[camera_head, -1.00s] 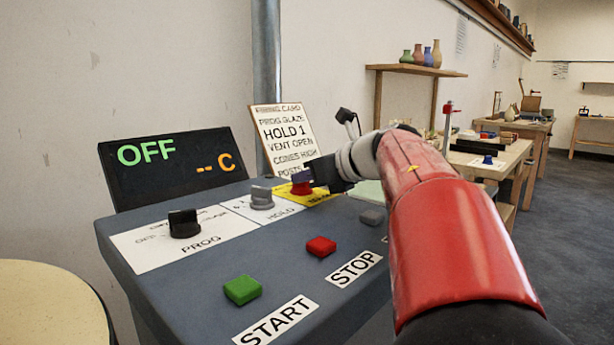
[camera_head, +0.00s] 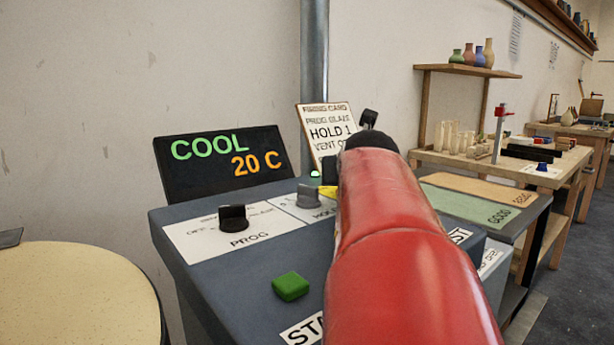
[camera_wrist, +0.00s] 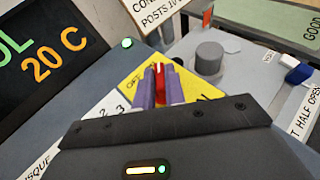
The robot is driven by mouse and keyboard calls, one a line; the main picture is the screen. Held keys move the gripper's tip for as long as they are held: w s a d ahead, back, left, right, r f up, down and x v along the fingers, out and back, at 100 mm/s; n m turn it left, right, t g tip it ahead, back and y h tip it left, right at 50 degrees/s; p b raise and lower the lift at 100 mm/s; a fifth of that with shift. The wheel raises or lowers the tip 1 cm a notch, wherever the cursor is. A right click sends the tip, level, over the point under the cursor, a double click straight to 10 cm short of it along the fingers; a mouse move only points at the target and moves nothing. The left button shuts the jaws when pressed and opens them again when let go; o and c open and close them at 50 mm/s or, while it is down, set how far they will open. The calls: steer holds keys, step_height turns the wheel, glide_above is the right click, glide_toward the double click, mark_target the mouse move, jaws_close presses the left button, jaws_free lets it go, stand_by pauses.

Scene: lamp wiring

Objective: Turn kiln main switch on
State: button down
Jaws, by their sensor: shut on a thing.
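The kiln main switch (camera_wrist: 160,76) is a red knob on a yellow plate (camera_wrist: 198,88) in the wrist view. My gripper (camera_wrist: 161,84) is shut on it, with a purple finger on each side. In the head view only a sliver of the yellow plate (camera_head: 327,191) shows; my red arm hides the switch and my fingers. The kiln display (camera_head: 222,163) is lit and reads COOL 20 C. A small green lamp (camera_head: 315,174) glows at the panel's back edge and also shows in the wrist view (camera_wrist: 127,42).
The black PROG knob (camera_head: 234,217), grey HOLD knob (camera_head: 308,196) and green START button (camera_head: 290,286) are on the panel. A grey round knob (camera_wrist: 209,57) stands just beyond my fingers. A firing card (camera_head: 325,125) stands behind. A round table (camera_head: 80,290) is at left.

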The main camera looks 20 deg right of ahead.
steer(key=shift+a+m+g+h, duration=0.1)
steer(key=shift+m+g+h, duration=0.3)
steer(key=shift+m+h, duration=0.3)
steer(key=c, duration=1.5)
jaws_free()
steer(key=shift+o, duration=0.2)
